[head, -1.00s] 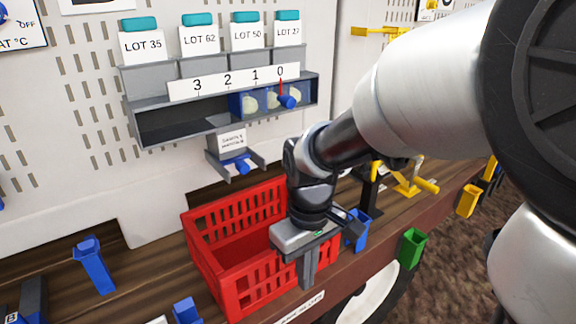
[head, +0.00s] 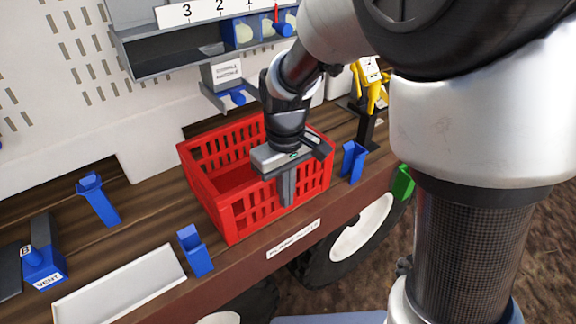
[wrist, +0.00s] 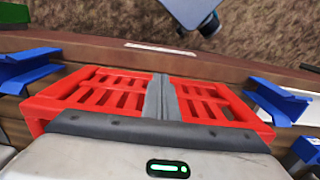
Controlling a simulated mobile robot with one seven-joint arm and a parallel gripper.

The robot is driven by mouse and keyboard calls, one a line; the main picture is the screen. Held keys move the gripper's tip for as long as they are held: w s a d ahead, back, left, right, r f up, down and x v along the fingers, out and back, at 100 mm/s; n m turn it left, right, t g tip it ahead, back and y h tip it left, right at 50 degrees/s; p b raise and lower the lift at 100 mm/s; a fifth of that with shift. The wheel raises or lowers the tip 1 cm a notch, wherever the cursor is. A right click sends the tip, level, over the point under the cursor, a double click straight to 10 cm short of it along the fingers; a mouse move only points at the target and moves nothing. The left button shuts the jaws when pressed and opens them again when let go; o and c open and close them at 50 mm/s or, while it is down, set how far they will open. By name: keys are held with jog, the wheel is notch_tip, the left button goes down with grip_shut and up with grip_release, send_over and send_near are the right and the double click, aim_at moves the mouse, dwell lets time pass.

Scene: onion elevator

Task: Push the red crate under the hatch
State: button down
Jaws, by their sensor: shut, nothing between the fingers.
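The red crate (head: 236,223) is an open, slatted box standing upright on the wooden bench below the wall panel. My gripper (head: 287,200) is shut and empty. It points down at the crate's front side, its fingers overlapping the front wall; I cannot tell whether they touch it. In the wrist view the shut fingers (wrist: 160,97) stand in front of the crate's red slats (wrist: 205,105). The hatch seems to be the small grey wall fixture (head: 222,76) with a blue handle, up behind the crate; its label is too small to read surely.
Blue brackets stand on the bench to the left (head: 195,252) and right (head: 353,162) of the crate. A white tray (head: 120,285), a blue vent lever (head: 42,265) and another blue lever (head: 98,200) are further left. A yellow fixture (head: 372,85) stands behind right.

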jog(key=w+a, duration=0.1)
jog(key=w, duration=0.1)
jog(key=w+a, duration=0.2)
jog(key=w, duration=0.1)
jog(key=w+a+p, duration=0.1)
jog(key=w+a, duration=0.1)
jog(key=shift+w, duration=0.2)
jog(key=shift+s, duration=0.1)
